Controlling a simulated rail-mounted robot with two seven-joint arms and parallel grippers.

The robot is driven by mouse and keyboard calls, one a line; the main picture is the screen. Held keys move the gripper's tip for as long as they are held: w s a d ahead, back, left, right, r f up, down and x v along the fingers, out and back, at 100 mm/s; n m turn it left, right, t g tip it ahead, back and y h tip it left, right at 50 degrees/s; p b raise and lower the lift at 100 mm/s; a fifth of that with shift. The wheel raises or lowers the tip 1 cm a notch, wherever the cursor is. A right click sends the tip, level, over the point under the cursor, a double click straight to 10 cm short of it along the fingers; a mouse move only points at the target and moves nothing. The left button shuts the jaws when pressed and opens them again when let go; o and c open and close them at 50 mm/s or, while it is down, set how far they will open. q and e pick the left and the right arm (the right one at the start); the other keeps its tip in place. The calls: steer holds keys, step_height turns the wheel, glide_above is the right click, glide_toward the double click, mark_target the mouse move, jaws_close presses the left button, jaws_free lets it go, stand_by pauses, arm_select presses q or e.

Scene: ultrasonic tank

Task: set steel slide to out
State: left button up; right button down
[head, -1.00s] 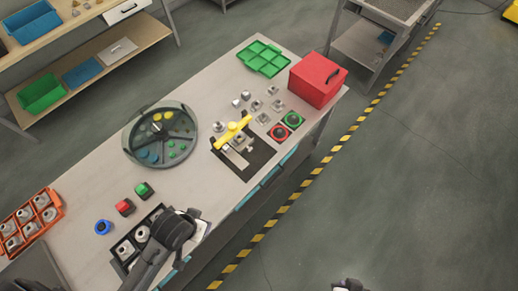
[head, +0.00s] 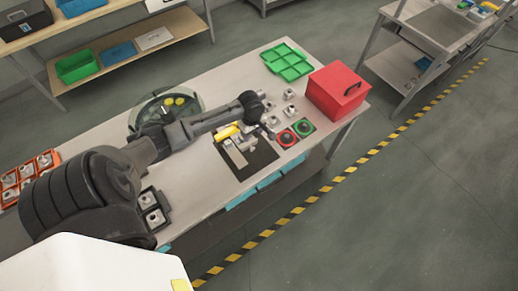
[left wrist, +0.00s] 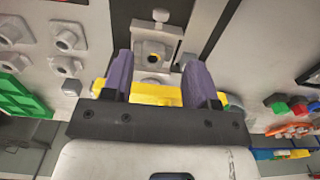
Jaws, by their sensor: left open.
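A steel slide fixture (left wrist: 153,48) shows in the left wrist view, a grey block with a round hole on a dark strip. In the head view, steel parts (head: 236,156) lie on the dark panel (head: 262,160), partly hidden by my arm. A yellow bar (left wrist: 155,93) crosses at the fixture; its end also shows in the head view (head: 226,132). My left gripper (left wrist: 156,62) is open, its two purple fingers on either side of the fixture and over the yellow bar. I cannot tell whether they touch it. My right gripper is out of view.
A red box (head: 337,92) and a green tray (head: 287,61) stand at the bench's far end. Red and green buttons (head: 295,133) sit right of the panel. A round glass-lidded tank (head: 150,104) is partly behind my arm.

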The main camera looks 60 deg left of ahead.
mark_target(253, 148)
arm_select(q)
step_height(253, 148, down, 12)
steer(key=shift+f+b, duration=0.2)
steer(key=shift+b, duration=0.2)
steer(key=shift+c, duration=0.3)
jaws_close()
steer(key=shift+d, duration=0.1)
